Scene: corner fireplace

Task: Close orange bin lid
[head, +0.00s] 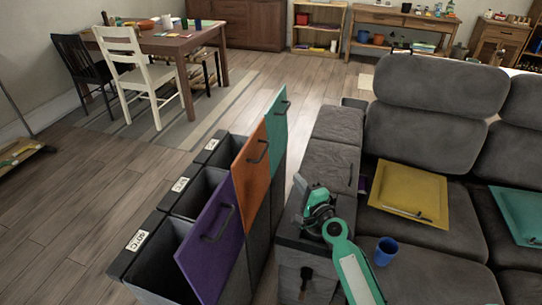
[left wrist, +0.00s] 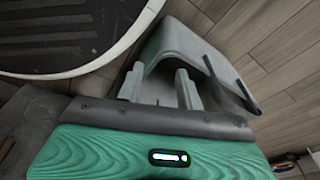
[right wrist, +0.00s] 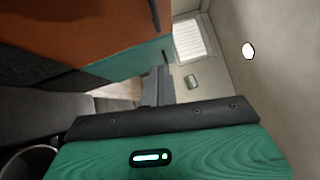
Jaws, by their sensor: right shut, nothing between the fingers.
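The orange bin lid (head: 250,166) stands steeply upright on the right side of the middle bin, and the bin's top is open. Its dark handle (head: 258,152) faces right. The lid fills the upper left of the right wrist view (right wrist: 60,40). My right gripper (head: 301,186) is shut and empty, over the sofa's end, to the right of the lid and apart from it. My left gripper (left wrist: 158,88) shows only in its wrist view; its fingers are apart with nothing seen held.
A purple lid (head: 211,250) stands raised in front of the orange one, and a teal lid (head: 276,122) behind it. The grey sofa (head: 420,262) is to the right, with a blue cup (head: 385,251) on it. Floor left of the bins is clear.

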